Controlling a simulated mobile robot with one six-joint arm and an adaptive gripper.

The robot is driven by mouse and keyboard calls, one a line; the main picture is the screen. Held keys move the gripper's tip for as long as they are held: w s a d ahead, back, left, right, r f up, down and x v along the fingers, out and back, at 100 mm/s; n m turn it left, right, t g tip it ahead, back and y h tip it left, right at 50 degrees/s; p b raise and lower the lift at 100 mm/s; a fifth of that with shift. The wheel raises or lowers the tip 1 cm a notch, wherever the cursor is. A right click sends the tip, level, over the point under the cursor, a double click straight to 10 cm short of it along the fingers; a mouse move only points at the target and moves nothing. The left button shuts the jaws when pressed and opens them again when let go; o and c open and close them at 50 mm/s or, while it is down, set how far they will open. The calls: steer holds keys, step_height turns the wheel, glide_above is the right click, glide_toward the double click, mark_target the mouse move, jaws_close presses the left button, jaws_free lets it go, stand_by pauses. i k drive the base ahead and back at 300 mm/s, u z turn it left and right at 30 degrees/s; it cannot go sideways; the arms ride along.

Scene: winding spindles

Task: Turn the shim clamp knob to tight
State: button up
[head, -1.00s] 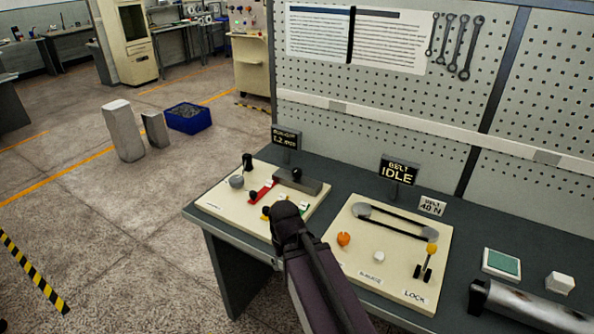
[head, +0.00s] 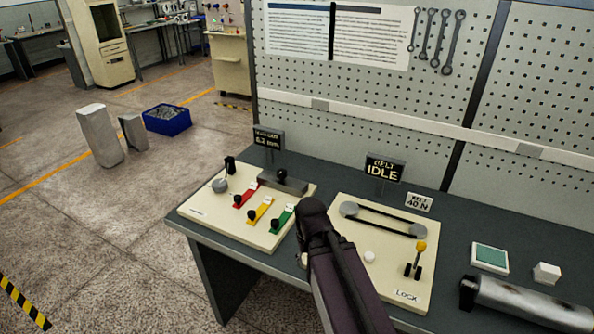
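A cream panel (head: 250,233) on the bench's left carries a round grey knob (head: 219,185), an upright black handle (head: 230,165), and red (head: 245,195), yellow (head: 260,210) and green (head: 282,218) levers with black ends. A grey block (head: 293,186) with a black knob (head: 280,174) sits at its back. No legible label tells me which knob is the shim clamp. My gripper (head: 313,210) is right of the green lever, over the gap between the two panels. Its fingertips are not distinct, so I cannot tell whether it is open or holding anything.
The right panel (head: 385,268) has a belt loop, white button (head: 369,257) and yellow-topped lever (head: 420,246) by "LOCK"; my arm covers part. Signs read "BELT IDLE" (head: 384,171) and about 0.2 mm (head: 268,138). A metal cylinder (head: 525,302) lies right. Pegboard (head: 400,110) stands behind.

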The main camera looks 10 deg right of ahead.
mark_target(281, 173)
steer(key=z, duration=0.6)
steer(key=k, duration=0.7)
steer(key=u, duration=0.55)
steer(key=i, duration=1)
steer(key=z, duration=0.1)
